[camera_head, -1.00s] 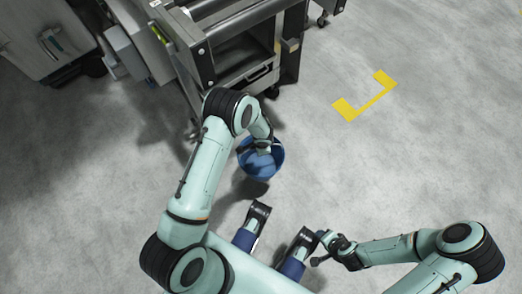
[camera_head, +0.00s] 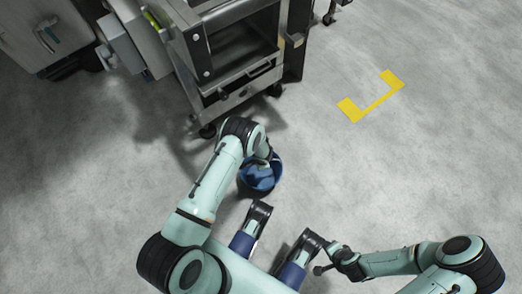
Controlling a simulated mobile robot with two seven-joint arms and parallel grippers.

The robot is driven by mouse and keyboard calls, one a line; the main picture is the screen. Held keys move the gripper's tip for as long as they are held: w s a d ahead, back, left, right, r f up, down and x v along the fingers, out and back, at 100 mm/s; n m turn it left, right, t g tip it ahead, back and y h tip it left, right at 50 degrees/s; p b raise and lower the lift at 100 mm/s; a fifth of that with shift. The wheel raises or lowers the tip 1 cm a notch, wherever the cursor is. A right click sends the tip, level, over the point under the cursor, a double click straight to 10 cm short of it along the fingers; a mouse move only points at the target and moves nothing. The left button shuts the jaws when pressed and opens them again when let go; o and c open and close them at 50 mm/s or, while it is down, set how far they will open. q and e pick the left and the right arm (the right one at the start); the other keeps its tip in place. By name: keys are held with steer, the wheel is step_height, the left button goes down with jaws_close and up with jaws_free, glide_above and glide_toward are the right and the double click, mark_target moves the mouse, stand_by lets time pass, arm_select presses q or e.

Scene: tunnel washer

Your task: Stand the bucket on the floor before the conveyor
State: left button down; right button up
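The blue bucket (camera_head: 261,182) is upright, in front of the conveyor (camera_head: 240,88). My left arm reaches over it, and my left gripper (camera_head: 265,160) is at the bucket's upper part. The fingers are mostly hidden by the arm and rim, but the bucket moves along with the gripper, so it appears shut on it. The shadow lies close beneath the bucket; whether it touches the floor I cannot tell. My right gripper (camera_head: 326,259) is empty at the lower right, with its fingers apart.
The conveyor's dark metal frame stands on casters at the top, close beyond the bucket. A yellow floor marking (camera_head: 372,98) lies to the right. Grey cabinets (camera_head: 45,40) stand at the upper left. The floor on the right and lower left is clear.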

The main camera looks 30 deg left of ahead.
arm_select(q)
steer(key=shift+w+f, duration=0.1)
steer(key=shift+f, duration=0.15)
arm_select(e)
steer(key=shift+s+f, duration=0.15)
steer(key=shift+s, duration=0.1)
arm_select(q)
steer(key=shift+f, duration=0.2)
steer(key=c, duration=0.9)
jaws_free()
arm_select(e)
steer(key=shift+s+d+f, duration=0.1)
arm_select(q)
steer(key=shift+r, duration=0.15)
